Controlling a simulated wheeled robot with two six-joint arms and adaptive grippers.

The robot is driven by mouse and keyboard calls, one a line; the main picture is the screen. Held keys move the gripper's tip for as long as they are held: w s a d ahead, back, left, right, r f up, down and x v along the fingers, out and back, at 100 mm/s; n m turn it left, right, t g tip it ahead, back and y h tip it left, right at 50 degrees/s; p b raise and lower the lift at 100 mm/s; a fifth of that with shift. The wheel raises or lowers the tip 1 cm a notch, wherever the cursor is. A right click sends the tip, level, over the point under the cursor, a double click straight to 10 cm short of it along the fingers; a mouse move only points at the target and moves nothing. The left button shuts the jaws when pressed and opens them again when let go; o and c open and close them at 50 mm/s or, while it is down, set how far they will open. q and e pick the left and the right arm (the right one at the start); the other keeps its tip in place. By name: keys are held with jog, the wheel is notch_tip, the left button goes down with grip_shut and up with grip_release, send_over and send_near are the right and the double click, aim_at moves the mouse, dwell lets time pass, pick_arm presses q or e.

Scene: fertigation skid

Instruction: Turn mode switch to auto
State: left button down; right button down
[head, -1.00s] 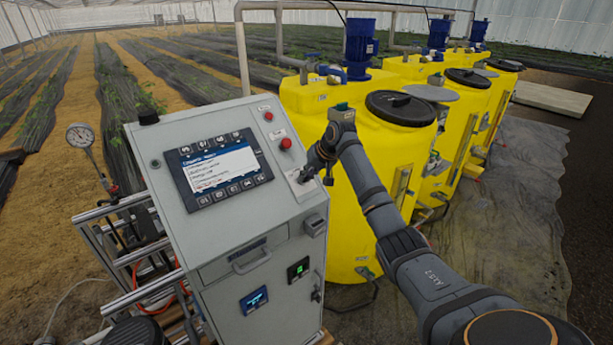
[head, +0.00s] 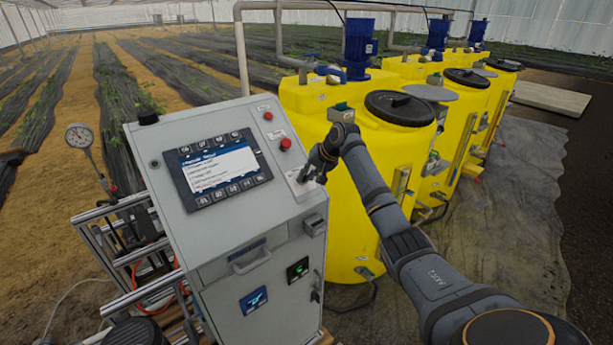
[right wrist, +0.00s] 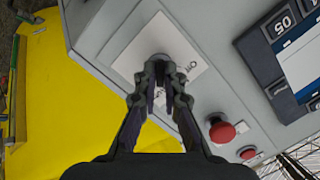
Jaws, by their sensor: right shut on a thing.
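The mode switch is a small dark knob (right wrist: 160,59) on a white label plate (right wrist: 178,40) in the right wrist view. My right gripper (right wrist: 161,76) is shut on the knob, and its fingertips hide most of it, so the pointer position cannot be read. In the head view my right gripper (head: 307,174) reaches the right part of the grey control panel (head: 235,225). The label plate (head: 296,181) shows partly beside the fingers there. My left gripper is not in view.
A screen with buttons (head: 218,168) is left of the switch. Red push buttons (head: 285,143) sit above it on the panel. Yellow tanks (head: 345,225) with blue motors stand close behind and right of my right gripper. A pressure gauge (head: 79,135) stands at left.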

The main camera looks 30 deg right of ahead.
jog(key=shift+r, duration=0.2)
jog(key=c, duration=1.5)
grip_release()
jog(key=shift+d+f, duration=0.1)
jog(key=shift+f, duration=0.05)
jog(key=shift+o, duration=0.2)
jog(key=v, duration=1.2)
